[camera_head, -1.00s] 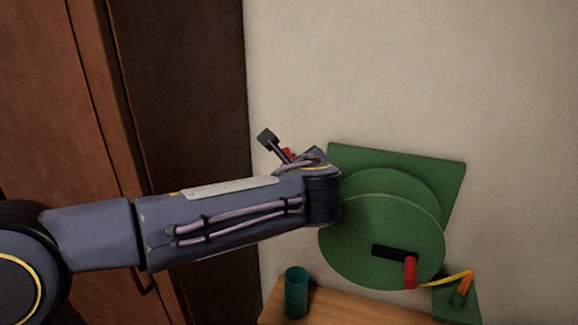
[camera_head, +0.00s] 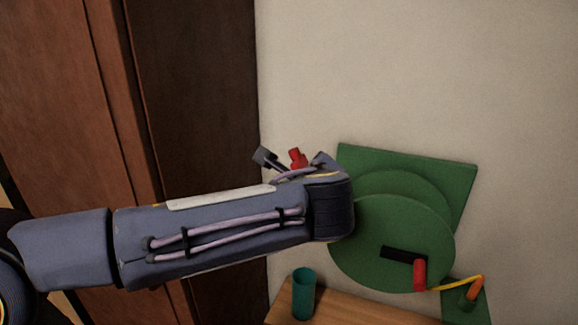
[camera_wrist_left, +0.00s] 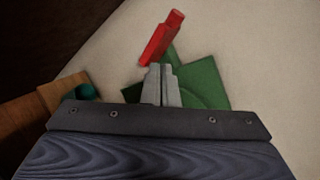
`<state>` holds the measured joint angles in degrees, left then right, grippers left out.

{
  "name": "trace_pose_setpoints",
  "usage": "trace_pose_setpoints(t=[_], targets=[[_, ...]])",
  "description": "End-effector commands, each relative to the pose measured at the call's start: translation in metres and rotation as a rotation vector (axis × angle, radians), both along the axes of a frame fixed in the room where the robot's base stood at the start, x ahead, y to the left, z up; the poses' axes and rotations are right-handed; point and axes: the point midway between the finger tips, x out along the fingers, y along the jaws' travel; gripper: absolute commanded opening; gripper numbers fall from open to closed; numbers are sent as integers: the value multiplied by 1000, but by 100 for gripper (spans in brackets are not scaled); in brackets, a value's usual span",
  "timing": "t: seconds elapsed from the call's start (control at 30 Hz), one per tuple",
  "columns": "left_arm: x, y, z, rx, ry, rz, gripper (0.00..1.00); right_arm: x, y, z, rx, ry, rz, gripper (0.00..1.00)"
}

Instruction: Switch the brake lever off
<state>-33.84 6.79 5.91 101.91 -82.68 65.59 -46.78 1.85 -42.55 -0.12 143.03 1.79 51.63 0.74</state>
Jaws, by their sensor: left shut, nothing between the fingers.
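A red lever (camera_wrist_left: 162,38) stands tilted just beyond my left fingertips in the left wrist view. Its top (camera_head: 298,157) shows above my forearm in the head view. I take it for the brake lever; its lower part is hidden. My left gripper (camera_wrist_left: 162,68) is shut and empty, its tips close to the lever's lower end; I cannot tell if they touch. Green discs (camera_head: 395,235) on a green wall plate (camera_head: 455,180) carry a black crank (camera_head: 403,254) with a red handle (camera_head: 419,274). My right gripper is not in view.
A teal cup (camera_head: 304,293) stands on a wooden surface (camera_head: 350,307) below my wrist. A green block (camera_head: 466,310) with a yellow and orange piece (camera_head: 470,290) is at the lower right. A brown wooden cabinet (camera_head: 195,90) rises at left. The wall above the plate is bare.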

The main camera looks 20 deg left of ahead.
Motion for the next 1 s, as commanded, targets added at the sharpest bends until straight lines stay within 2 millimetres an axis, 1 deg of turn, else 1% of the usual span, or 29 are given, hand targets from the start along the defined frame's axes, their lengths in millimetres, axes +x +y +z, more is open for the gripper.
trace_pose_setpoints(t=[0.03, 0.17, 0.2, 0.27, 0.4, 0.53, 0.63, 0.77, 0.8, 0.87, 0.9, 1.0], targets=[[3, 5, -13, -113, -14, 27, 0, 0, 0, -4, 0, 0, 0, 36], [10, 12, -42, -513, -66, 125, 0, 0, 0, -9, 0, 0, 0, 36], [12, 13, -50, -647, -82, 163, 0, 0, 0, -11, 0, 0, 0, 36], [15, 16, -61, -845, -104, 227, 0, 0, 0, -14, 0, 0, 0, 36], [19, 22, -81, -1312, -154, 402, 0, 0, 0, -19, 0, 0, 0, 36], [21, 31, -92, -1751, -199, 588, 0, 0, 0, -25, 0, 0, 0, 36], [23, 40, -95, -2090, -233, 740, 0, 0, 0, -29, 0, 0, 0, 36], [25, 56, -93, -2535, -266, 939, 0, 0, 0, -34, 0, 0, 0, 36], [25, 62, -91, -2673, -271, 997, 0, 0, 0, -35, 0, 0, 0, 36], [25, 73, -88, -2881, -277, 1083, 0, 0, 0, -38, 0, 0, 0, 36], [24, 81, -85, 2841, 258, -1069, 0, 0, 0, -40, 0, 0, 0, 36], [22, 101, -77, 2532, 187, -942, 0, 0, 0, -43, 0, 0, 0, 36]])
